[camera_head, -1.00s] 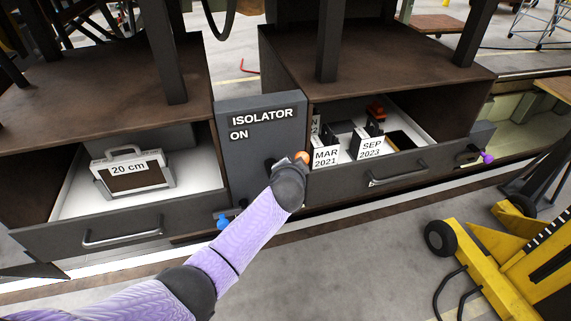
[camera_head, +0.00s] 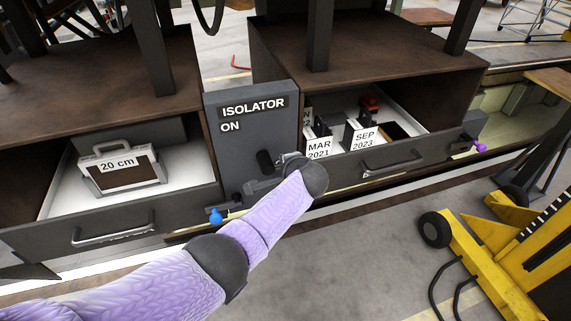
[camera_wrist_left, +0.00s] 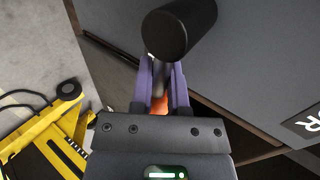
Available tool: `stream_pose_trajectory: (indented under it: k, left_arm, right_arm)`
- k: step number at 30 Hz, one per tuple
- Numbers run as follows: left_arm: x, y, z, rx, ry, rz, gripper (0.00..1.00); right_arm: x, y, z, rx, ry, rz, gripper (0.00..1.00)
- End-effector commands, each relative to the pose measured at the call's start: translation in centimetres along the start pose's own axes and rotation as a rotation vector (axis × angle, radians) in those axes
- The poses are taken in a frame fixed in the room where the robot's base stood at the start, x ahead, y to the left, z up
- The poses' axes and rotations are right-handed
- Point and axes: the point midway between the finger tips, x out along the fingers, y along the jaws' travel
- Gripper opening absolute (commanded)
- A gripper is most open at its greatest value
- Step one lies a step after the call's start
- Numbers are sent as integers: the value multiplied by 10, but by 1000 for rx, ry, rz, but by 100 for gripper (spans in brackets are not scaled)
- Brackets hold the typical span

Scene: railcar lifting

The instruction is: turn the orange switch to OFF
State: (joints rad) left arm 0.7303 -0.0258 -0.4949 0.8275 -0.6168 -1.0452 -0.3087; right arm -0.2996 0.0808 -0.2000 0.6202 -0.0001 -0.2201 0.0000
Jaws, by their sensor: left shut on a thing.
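The grey isolator panel (camera_head: 232,150) stands between two drawers in the head view and reads "ISOLATOR" and "ON"; no "OFF" label is visible. A black round knob (camera_head: 265,159) sticks out of its lower right part. It also shows large in the left wrist view (camera_wrist_left: 180,30). The head view does not show the orange. My right gripper is not in view.
Another open drawer (camera_head: 393,168) holding "MAR 2021" and "SEP 2023" labelled things is to the right. A blue knob (camera_head: 216,216) sits low beside the panel. A yellow lifting machine (camera_head: 480,243) stands at right.

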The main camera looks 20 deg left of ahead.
Motion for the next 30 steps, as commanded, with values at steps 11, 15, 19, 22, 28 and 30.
stream_pose_trajectory:
  k: [11, 15, 19, 22, 28, 30]
  left_arm:
    - [0, 2, 0, 8, -6, 3, 0]
    - [0, 2, 0, 8, -6, 3, 32]
    - [0, 1, 0, 7, -5, 2, 53]
    - [0, 1, 0, 7, -5, 2, 53]
    - [-4, 0, 0, 7, -3, 1, 53]
    - [-13, -1, 0, 7, -2, 1, 53]
  right_arm:
    - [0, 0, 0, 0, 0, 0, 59]
    - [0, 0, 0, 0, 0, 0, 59]
    - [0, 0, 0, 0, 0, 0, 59]
    - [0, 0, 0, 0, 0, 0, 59]
    - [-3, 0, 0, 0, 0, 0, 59]
    - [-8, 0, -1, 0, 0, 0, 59]
